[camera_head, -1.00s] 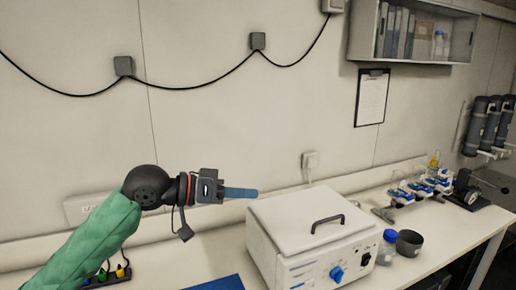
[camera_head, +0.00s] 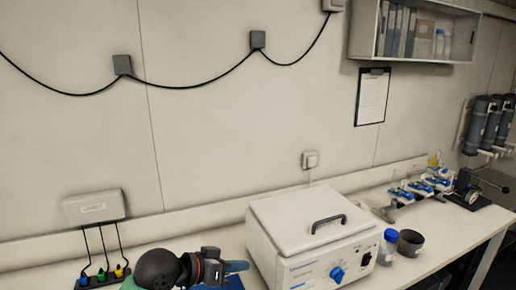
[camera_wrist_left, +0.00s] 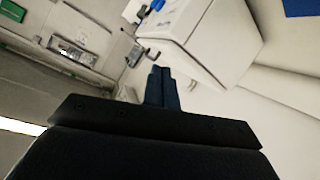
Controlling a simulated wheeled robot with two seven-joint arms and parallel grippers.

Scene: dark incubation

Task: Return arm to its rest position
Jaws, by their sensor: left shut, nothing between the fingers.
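My left gripper (camera_head: 236,267) is low in the head view, at the bottom edge left of the white incubator box. Its blue fingers are shut with nothing between them and point right. In the left wrist view the two closed fingers (camera_wrist_left: 162,88) show side by side. The white box (camera_head: 312,226) has a closed lid with a dark handle and a blue knob on its front. Most of my left arm is below the picture. My right gripper does not show.
A blue mat (camera_head: 232,284) lies partly behind the gripper. A wall unit (camera_head: 94,207) feeds several cables to a power strip (camera_head: 103,277) at left. A blue-capped bottle (camera_head: 387,247) and a dark cup (camera_head: 410,242) stand right of the box.

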